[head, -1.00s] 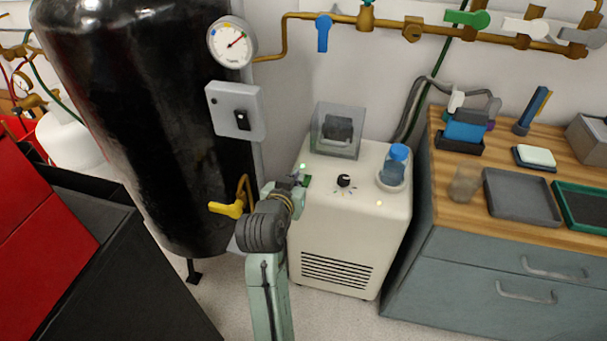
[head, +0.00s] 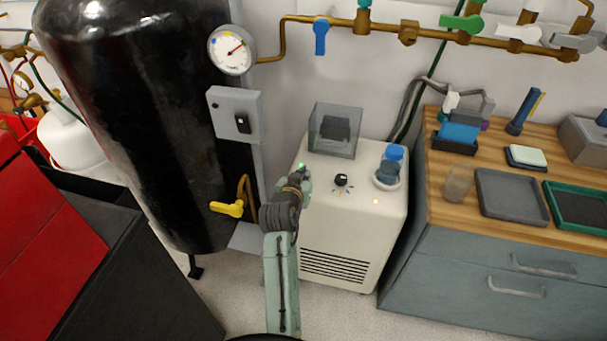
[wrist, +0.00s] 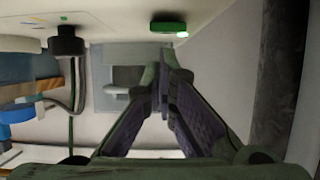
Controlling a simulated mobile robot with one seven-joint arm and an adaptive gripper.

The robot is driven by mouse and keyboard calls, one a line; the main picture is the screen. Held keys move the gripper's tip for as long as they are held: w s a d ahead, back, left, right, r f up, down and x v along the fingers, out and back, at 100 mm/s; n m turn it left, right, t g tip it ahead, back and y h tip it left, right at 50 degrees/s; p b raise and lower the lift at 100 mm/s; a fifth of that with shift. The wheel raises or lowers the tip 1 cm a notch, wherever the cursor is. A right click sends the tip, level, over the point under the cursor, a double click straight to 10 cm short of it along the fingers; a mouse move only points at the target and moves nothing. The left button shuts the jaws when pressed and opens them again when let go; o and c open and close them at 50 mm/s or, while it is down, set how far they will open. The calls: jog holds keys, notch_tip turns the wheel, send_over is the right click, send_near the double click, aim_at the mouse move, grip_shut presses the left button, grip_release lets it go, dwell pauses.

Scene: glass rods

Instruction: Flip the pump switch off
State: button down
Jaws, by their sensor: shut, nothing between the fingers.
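A green rocker switch (wrist: 168,27) with a small lit green light sits on the white cabinet (head: 350,235); I take it as the pump switch, though no label is readable. In the head view the light (head: 302,165) shows just beyond my gripper (head: 304,181), which hides the rocker. In the wrist view my gripper's fingertips (wrist: 168,58) come together, shut and empty, just below the switch in the picture. A gap shows between them and the switch; exact depth is unclear.
A black knob (head: 342,180), a clear-walled box (head: 335,131) and a blue-capped bottle (head: 392,160) stand on the cabinet. A black tank (head: 135,120) with a grey switch box (head: 236,115) and yellow valve handle (head: 228,208) is left. A wooden-topped bench (head: 445,208) is right.

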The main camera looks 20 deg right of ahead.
jog(key=shift+f, duration=0.35)
jog(key=shift+f, duration=0.1)
